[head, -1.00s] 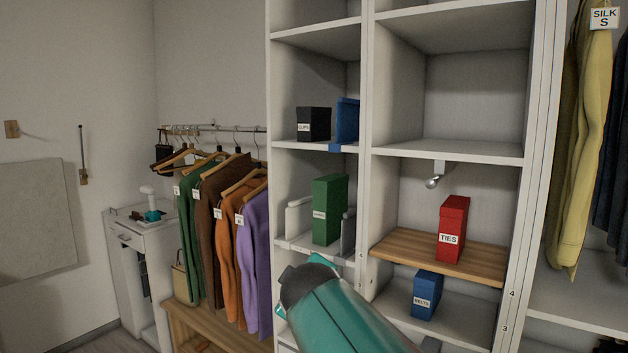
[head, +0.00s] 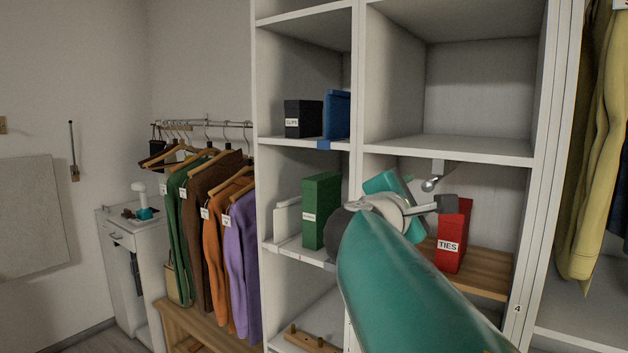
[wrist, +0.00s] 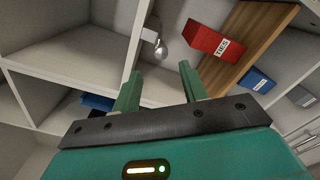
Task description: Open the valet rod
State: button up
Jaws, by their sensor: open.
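The valet rod (head: 430,184) shows as a short metal piece with a rounded silvery end, hanging from a bracket under a shelf in the right cubby column. In the wrist view the rod's rounded end (wrist: 161,50) lies just beyond and between the fingertips of my gripper (wrist: 160,72). My gripper is open, with nothing between its two green fingers. A small gap seems to separate the fingertips from the rod. In the head view my arm and wrist cover part of the space below the rod, and the fingers are hard to make out.
The red TIES box (head: 453,240) stands on a wooden shelf (head: 478,272) close below and right of the rod. The green box (head: 320,210) stands in the cubby to the left. A white divider (head: 356,130) separates the columns. Hanging clothes (head: 210,220) are farther left.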

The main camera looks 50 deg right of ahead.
aim_at(426, 188)
jog(key=d, duration=0.3)
jog(key=w+d, duration=0.1)
jog(key=d, duration=0.3)
jog(key=w+d, duration=0.1)
jog(key=d, duration=0.3)
jog(key=shift+d+f, duration=0.15)
jog(key=shift+d, duration=0.05)
grip_shut()
